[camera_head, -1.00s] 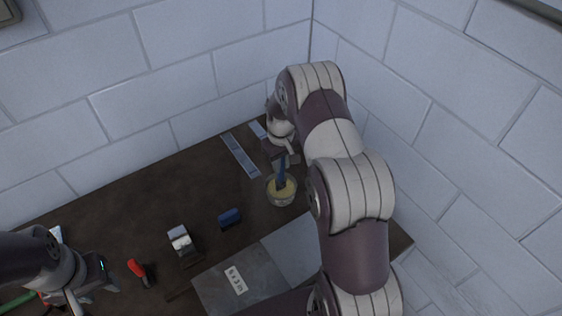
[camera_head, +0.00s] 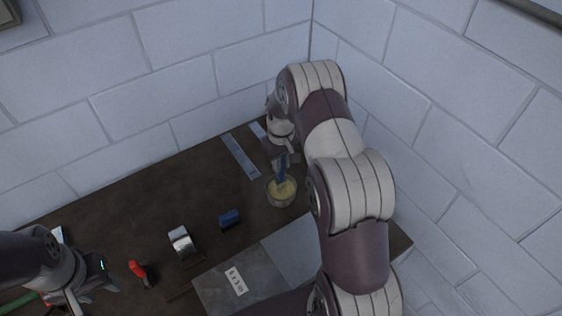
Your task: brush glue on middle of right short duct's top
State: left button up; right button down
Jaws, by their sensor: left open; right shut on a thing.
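My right gripper (camera_head: 282,158) is shut on a blue-handled brush (camera_head: 282,172). It holds the brush upright, with the lower end in a clear round bowl of yellowish glue (camera_head: 281,191). A long narrow grey metal strip (camera_head: 240,156) lies left of the gripper. A second, shorter-looking strip (camera_head: 258,130) lies behind, partly hidden by my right arm; these may be the ducts, but I cannot tell for sure. My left gripper (camera_head: 95,291) is open and empty at the lower left, above the table.
A silver tape roll (camera_head: 181,241), a blue block-like object (camera_head: 230,219) and a red-handled tool (camera_head: 138,270) lie in the middle front. A grey sheet (camera_head: 215,289) with a printed label lies at the front. White walls close off the back and right.

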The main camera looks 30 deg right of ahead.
notch_tip(320, 180, up, 6)
jog(key=p, duration=0.3)
jog(key=shift+r+p, duration=0.1)
jog(key=shift+p, duration=0.25)
